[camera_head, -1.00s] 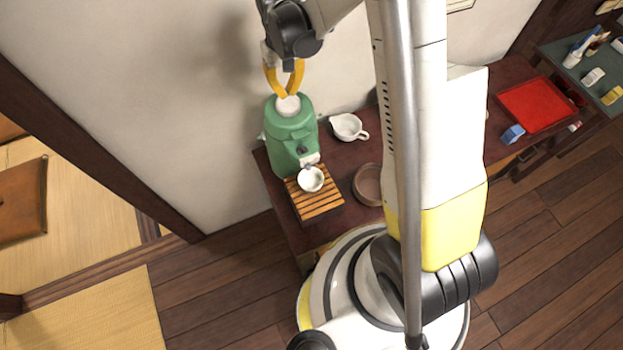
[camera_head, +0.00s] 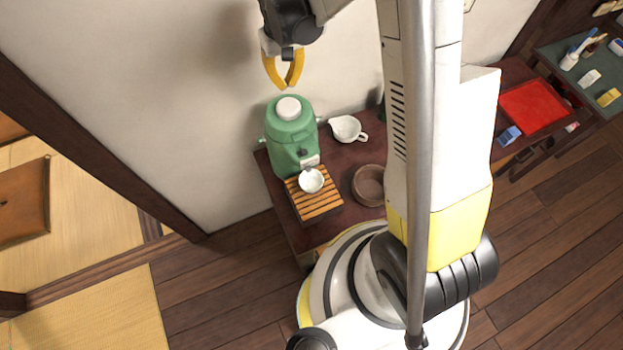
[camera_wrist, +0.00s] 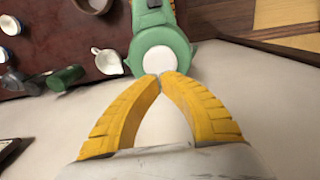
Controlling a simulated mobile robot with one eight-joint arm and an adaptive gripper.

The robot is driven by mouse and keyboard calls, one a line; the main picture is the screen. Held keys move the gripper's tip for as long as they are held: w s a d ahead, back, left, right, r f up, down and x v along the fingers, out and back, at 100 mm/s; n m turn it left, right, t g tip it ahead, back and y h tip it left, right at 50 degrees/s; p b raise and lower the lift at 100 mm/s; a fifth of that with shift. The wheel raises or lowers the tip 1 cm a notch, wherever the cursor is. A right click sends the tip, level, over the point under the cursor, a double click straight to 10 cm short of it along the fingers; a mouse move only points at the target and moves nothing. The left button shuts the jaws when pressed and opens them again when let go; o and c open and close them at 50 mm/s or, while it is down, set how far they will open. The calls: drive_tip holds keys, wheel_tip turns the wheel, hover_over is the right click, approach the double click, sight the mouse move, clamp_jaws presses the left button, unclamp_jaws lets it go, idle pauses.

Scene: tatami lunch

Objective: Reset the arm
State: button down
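My gripper (camera_head: 287,86) is above the green dispenser with the white top (camera_head: 291,135), clear of it. Its two yellow fingers curve together and their tips meet or nearly meet, with nothing held between them. The wrist view shows the same fingertips (camera_wrist: 160,76) in front of the green dispenser (camera_wrist: 160,42). A white cup (camera_head: 311,180) sits under the dispenser's spout on a slatted wooden tray (camera_head: 318,205).
A white pitcher (camera_head: 347,128) and a brown bowl (camera_head: 368,186) stand on the dark table (camera_head: 285,215), right of the dispenser. A red tray (camera_head: 533,108) and a blue block (camera_head: 509,136) are farther right. The wall (camera_head: 150,90) is behind the gripper.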

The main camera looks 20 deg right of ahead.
drive_tip(key=shift+r, duration=0.6)
drive_tip(key=s+f+t+b, duration=0.3)
drive_tip(key=s+b, duration=0.6)
drive_tip(key=b, duration=0.2)
drive_tip(key=s+f+t+b, duration=0.3)
drive_tip(key=s+t+b, duration=0.1)
drive_tip(key=s+b, duration=0.6)
drive_tip(key=shift+b, duration=0.35)
drive_tip(key=shift+f, duration=0.1)
idle(1.8)
